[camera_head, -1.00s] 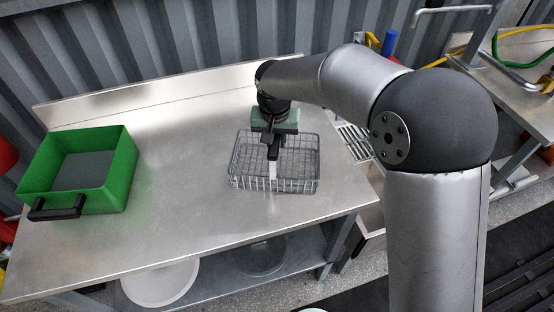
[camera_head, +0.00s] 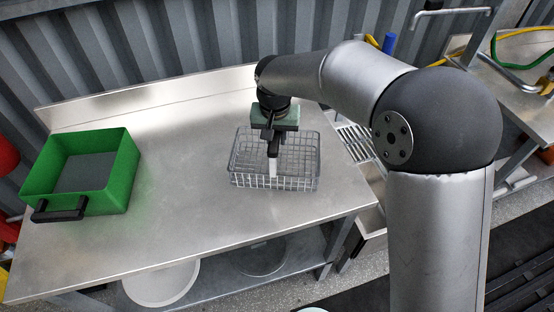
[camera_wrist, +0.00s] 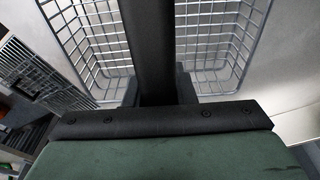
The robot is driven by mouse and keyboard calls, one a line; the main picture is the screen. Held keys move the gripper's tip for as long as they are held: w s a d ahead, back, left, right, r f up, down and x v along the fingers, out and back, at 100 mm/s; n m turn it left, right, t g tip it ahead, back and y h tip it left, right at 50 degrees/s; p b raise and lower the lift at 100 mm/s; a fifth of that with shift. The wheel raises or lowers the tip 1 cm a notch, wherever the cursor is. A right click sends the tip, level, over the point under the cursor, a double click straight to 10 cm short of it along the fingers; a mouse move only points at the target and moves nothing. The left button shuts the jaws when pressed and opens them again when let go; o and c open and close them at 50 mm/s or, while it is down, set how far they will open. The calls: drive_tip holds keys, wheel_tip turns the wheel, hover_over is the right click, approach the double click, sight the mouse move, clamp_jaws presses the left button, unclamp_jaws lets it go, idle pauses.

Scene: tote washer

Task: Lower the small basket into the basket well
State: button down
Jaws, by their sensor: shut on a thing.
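The small basket (camera_head: 303,183) is a grey wire-mesh basket, upright and apparently empty, over the right part of the steel table. My gripper (camera_head: 273,168) reaches down into it from above and is shut on it; the fingertips' hold is hard to make out. In the wrist view the basket's wire walls (camera_wrist: 217,35) show on both sides of my dark gripper (camera_wrist: 160,85). I cannot make out the basket well for certain. A slatted metal grate (camera_head: 356,143) lies past the table's right end, partly hidden by my arm. It also shows in the wrist view (camera_wrist: 40,72).
A green tote (camera_head: 112,190) with a black handle stands at the left of the steel table (camera_head: 180,215). The table between tote and basket is clear. A corrugated wall stands behind. A bench with a rail and hoses (camera_head: 520,75) is at the upper right.

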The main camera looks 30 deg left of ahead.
drive_tip(key=shift+r+p, duration=1.55)
drive_tip(key=shift+r, duration=1.3)
drive_tip(key=c, duration=2.1)
unclamp_jaws()
clamp_jaws()
